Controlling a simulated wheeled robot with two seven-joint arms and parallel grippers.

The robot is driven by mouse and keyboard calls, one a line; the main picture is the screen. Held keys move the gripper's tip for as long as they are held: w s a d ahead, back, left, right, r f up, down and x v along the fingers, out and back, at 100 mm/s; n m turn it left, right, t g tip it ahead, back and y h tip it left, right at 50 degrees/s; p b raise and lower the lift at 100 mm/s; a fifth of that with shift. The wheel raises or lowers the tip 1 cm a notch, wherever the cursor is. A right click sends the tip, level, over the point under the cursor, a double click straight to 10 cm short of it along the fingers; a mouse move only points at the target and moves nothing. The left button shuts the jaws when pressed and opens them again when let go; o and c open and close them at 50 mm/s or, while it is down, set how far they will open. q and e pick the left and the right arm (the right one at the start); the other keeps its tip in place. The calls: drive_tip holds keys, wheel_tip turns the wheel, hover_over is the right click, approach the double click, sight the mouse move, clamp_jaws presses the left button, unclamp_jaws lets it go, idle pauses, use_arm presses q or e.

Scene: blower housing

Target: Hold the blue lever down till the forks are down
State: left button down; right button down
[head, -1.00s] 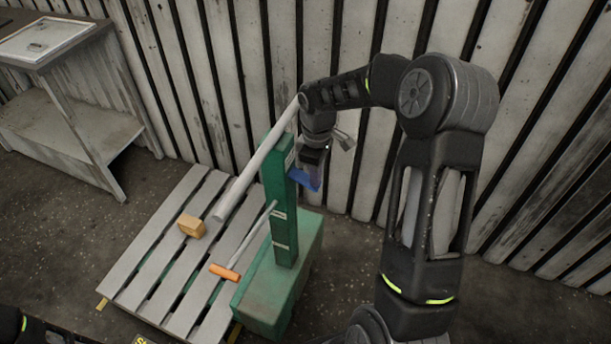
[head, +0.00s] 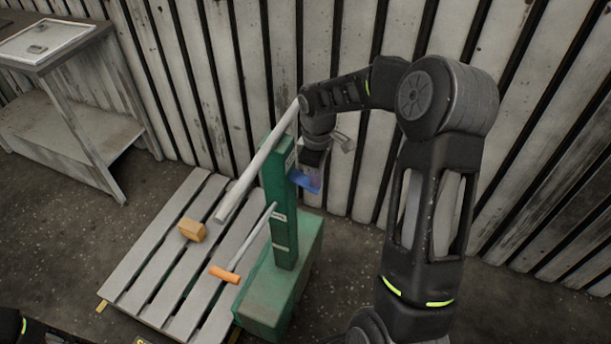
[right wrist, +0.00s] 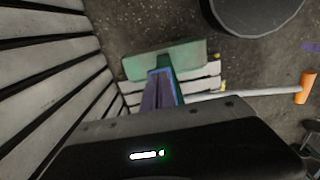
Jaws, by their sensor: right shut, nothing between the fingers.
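The blue lever (head: 306,181) sticks out to the right of the upper green post (head: 278,200). My right gripper (head: 311,168) is shut at the lever, with its fingers pointing down and largely hidden. Contact cannot be made out clearly. In the right wrist view the lever's blue edge (right wrist: 171,74) shows around a dark purple part, in front of the green base. The forks cannot be clearly made out. A slatted pallet (head: 160,250) with small yellow ends at its near edge lies left of the post. My left gripper is out of view.
A tan block (head: 192,230) sits on the pallet. A rod with an orange handle (head: 225,274) juts from the post. A grey table (head: 70,115) stands left; a slatted wall is behind.

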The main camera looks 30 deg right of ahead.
wheel_tip(320, 180, up, 4)
drive_tip(key=p, duration=0.3)
drive_tip(key=shift+f, duration=0.15)
drive_tip(key=shift+s, duration=0.1)
idle(0.3)
